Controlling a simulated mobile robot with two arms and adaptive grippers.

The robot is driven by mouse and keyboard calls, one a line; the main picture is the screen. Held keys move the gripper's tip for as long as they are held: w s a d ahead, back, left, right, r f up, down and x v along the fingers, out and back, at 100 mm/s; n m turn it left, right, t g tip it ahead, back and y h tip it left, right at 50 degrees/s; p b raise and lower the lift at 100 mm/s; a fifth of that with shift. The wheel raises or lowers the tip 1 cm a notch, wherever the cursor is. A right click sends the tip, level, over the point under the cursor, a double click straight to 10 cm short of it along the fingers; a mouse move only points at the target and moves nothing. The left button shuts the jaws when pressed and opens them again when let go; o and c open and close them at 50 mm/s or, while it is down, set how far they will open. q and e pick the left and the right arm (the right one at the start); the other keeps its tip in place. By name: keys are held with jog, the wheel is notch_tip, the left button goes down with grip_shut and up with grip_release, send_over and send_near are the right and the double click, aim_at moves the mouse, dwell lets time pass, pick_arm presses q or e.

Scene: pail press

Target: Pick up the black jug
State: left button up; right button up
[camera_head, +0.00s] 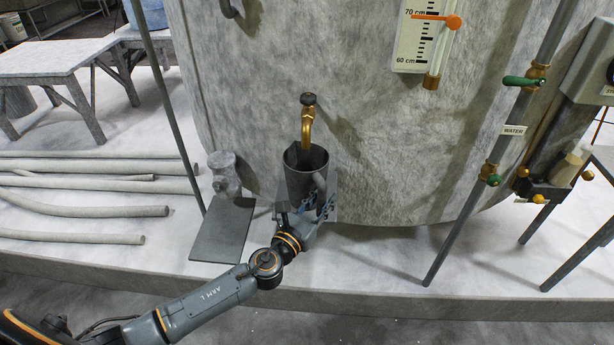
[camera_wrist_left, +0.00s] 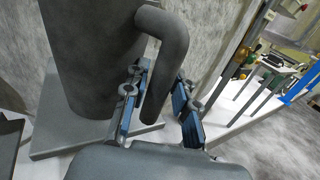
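The black jug (camera_head: 302,178) stands upright on a small grey shelf (camera_head: 326,206) under a brass tap (camera_head: 307,125), its handle (camera_head: 320,190) facing front right. In the left wrist view, the jug (camera_wrist_left: 88,55) fills the upper left and its handle (camera_wrist_left: 172,60) comes down between the two blue-padded fingers. My left gripper (camera_head: 312,208) is at the handle from the front; it also shows in the left wrist view (camera_wrist_left: 160,102). The fingers are apart, with a visible gap to the handle on the right side. My right gripper is not in view.
A large pale tank (camera_head: 370,110) rises behind the jug. A dark flat plate (camera_head: 222,230) and a grey valve-like fitting (camera_head: 223,172) are left of it. A thin post (camera_head: 170,100) stands further left. Pipes (camera_head: 100,180) lie on the left floor; a water pipe (camera_head: 490,180) stands right.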

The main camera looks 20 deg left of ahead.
pick_arm(q)
grip_shut()
jog(key=shift+r, duration=0.15)
